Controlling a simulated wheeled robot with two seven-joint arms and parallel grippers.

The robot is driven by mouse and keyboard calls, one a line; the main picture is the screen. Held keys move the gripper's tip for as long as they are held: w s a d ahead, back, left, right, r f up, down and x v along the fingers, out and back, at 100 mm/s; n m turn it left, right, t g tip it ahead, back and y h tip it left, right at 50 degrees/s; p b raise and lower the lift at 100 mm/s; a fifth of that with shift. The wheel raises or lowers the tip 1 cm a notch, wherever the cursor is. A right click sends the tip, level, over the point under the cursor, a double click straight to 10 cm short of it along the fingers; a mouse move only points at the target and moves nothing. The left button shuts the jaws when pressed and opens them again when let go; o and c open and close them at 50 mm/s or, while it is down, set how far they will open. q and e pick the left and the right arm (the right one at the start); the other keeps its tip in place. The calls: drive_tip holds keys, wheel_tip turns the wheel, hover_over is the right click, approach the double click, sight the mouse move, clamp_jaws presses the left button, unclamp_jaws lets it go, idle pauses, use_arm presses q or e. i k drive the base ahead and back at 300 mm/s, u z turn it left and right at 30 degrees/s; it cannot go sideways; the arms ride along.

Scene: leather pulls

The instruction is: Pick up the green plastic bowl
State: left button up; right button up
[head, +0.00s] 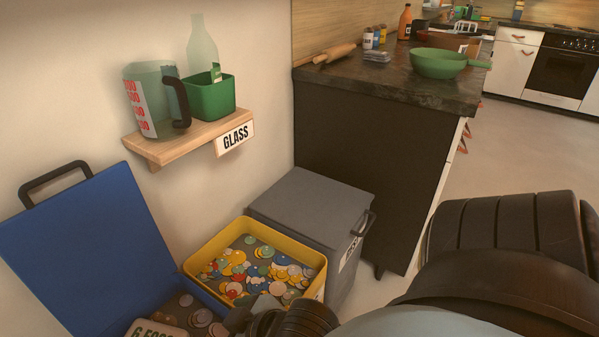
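A round green bowl (438,63) with a handle-like part sticking out to the right stands upright on the dark counter (420,92) at the upper right. A green square-sided container (212,97) stands on the wooden wall shelf (185,141) at the upper left. Neither is touched by a gripper. Dark parts of my arm fill the lower right, and a dark ribbed part of mine shows at the bottom middle, beside the yellow bin. No fingertips can be made out there. My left gripper is not in view.
A measuring jug (150,98) and a clear bottle (203,45) share the shelf. Below are a yellow bin (212,248) of round pieces, a grey lidded bin (310,205) and a blue lid (95,250). Floor is clear at right.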

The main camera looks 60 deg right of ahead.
sight(439, 64)
drive_tip(key=k, duration=0.5)
drive_tip(key=z, duration=3.5)
drive_tip(key=k, duration=0.25)
drive_tip(key=u, duration=0.65)
drive_tip(key=i, duration=0.75)
drive_tip(key=u, duration=0.4)
